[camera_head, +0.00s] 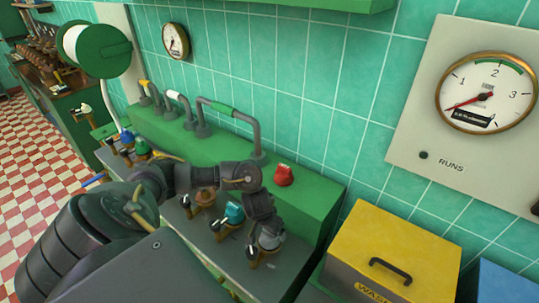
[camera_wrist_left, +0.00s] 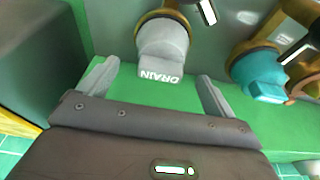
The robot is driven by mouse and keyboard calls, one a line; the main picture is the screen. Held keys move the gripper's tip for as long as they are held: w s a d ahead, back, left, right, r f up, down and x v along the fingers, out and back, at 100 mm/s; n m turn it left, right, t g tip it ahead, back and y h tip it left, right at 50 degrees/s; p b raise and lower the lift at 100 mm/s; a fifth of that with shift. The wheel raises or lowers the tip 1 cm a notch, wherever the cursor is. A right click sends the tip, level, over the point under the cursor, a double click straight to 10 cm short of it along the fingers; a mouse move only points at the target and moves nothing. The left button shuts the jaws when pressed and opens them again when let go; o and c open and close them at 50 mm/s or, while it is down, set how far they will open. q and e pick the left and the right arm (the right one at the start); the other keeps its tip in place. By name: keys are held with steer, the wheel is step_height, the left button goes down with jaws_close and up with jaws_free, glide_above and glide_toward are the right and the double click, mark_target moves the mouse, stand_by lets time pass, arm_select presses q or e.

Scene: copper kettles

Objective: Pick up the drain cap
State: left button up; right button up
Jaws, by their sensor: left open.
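The drain cap is grey with the word DRAIN on it, and it shows in the left wrist view (camera_wrist_left: 163,45) on a brass-coloured fitting. In the head view the drain cap (camera_head: 268,240) sits at the right end of the row of caps, partly hidden by my gripper. My left gripper (camera_wrist_left: 157,75) is open, with one finger on each side of the cap's lettered end. In the head view my left gripper (camera_head: 265,222) is over the cap. My right gripper is not in view.
A teal cap (camera_wrist_left: 262,75) is close to the right of the drain cap in the wrist view. A red knob (camera_head: 284,175) stands on the green ledge (camera_head: 312,190).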

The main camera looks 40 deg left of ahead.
arm_select(q)
steer(key=x, duration=0.3)
steer(key=shift+w+f, duration=0.1)
steer(key=shift+f, duration=0.25)
steer(key=c, duration=1)
steer(key=shift+r, duration=0.15)
